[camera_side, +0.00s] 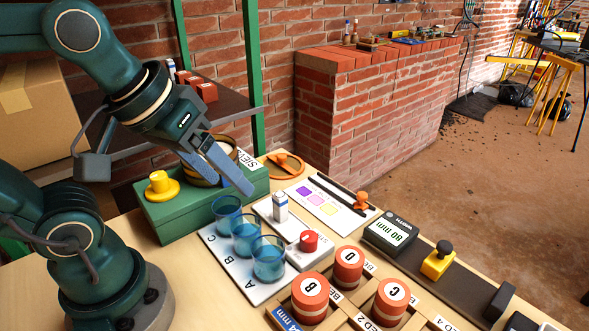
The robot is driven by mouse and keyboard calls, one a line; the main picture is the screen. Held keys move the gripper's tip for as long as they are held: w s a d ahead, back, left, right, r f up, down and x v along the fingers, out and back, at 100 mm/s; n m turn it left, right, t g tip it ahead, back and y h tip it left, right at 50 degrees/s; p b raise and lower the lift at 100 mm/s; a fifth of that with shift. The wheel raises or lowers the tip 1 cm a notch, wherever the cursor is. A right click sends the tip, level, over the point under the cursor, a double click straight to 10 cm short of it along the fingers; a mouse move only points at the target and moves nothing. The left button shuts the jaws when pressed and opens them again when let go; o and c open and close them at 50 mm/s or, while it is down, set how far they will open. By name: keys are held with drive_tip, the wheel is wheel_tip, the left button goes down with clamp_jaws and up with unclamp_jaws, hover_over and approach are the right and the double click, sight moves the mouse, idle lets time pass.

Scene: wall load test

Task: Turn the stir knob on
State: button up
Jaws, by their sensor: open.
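A red round knob (308,240) sits on the front end of a low white unit (290,228) in the middle of the table. A small white bottle with a blue band (280,206) stands on the same unit. I cannot read any stir label or on mark there. My gripper (248,189) is open and empty, its fingers pointing down to the right. In the picture it is above and left of the red knob, apart from it, in front of the sieve on the green box.
Blue-tinted cups (268,260) stand on a white lettered board left of the unit. A green box (165,214) with a yellow knob (158,184) stands behind. Red lettered cylinders (310,298) fill a wooden rack in front. A colour card (333,203) lies to the right.

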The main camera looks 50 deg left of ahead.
drive_tip(key=w+n+g, duration=0.1)
drive_tip(key=w+n, duration=0.2)
drive_tip(key=w, duration=0.2)
drive_tip(key=n+g, duration=0.3)
drive_tip(key=g, duration=0.1)
hover_over(309, 236)
drive_tip(key=f, duration=0.6)
drive_tip(key=shift+w+a+f, duration=0.1)
drive_tip(key=shift+a+f, duration=0.15)
drive_tip(key=shift+a, duration=0.05)
drive_tip(key=f, duration=0.3)
drive_tip(key=shift+d+f+g, duration=0.15)
drive_tip(key=shift+d+g, duration=0.15)
drive_tip(key=shift+f, duration=2.5)
clamp_jaws()
